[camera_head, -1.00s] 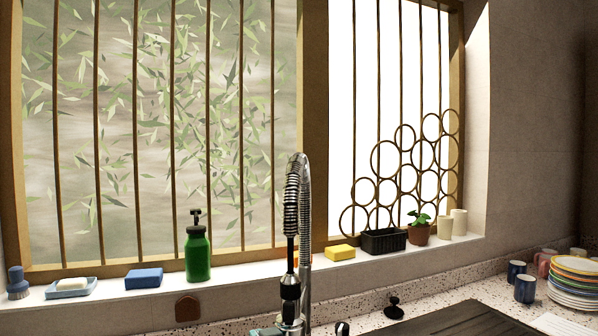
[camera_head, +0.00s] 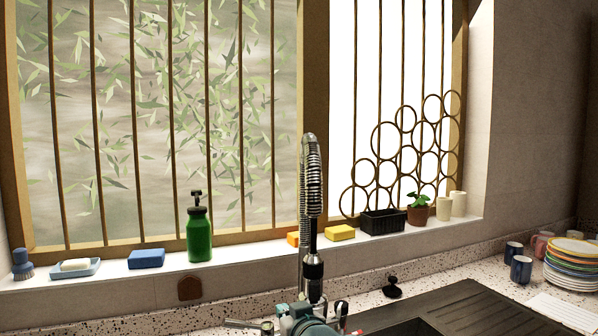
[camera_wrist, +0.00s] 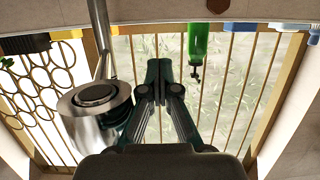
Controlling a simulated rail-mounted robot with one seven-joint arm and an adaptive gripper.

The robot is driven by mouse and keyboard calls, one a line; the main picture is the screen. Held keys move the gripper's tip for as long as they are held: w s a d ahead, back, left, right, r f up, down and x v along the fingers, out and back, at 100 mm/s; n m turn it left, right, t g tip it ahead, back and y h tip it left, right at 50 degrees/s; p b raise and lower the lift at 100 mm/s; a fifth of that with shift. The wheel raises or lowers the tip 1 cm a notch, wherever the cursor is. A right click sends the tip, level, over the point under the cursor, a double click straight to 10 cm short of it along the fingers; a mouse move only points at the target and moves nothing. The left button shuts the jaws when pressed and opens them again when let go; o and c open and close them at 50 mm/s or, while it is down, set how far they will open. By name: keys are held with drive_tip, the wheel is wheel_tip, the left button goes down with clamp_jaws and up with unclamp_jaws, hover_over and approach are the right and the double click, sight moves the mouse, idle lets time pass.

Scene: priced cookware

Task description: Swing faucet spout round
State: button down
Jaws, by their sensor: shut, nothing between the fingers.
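The tall spring faucet (camera_head: 312,180) stands in front of the window, its dark spray head (camera_head: 313,268) hanging at the front, slightly right of the riser pipe. My gripper (camera_head: 312,325) shows at the bottom edge of the head view, low by the faucet; its fingertips are hard to make out there. In the wrist view, which looks upside down, the fingers of my gripper (camera_wrist: 160,70) are together with nothing between them. The round metal end of the faucet (camera_wrist: 95,98) is just left of the fingers; I cannot tell whether they touch.
The sill holds a green bottle (camera_head: 199,235), blue sponge (camera_head: 146,259), soap dish (camera_head: 76,269), yellow sponge (camera_head: 340,233), black planter (camera_head: 382,222) and plant pot (camera_head: 418,215). A dark sink (camera_head: 470,310) lies right. Blue mugs (camera_head: 520,269) and stacked plates (camera_head: 572,266) are farther right.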

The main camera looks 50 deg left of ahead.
drive_tip(key=shift+w+d, duration=0.7)
drive_tip(key=shift+w, duration=0.25)
drive_tip(key=shift+w+d, duration=0.7)
drive_tip(key=shift+w, duration=0.25)
drive_tip(key=w+d+b, duration=0.2)
drive_tip(key=w, duration=0.4)
drive_tip(key=shift+w, duration=0.1)
drive_tip(key=w+b, duration=0.2)
drive_tip(key=w, duration=0.4)
drive_tip(key=shift+w, duration=0.3)
drive_tip(key=shift+d, duration=0.15)
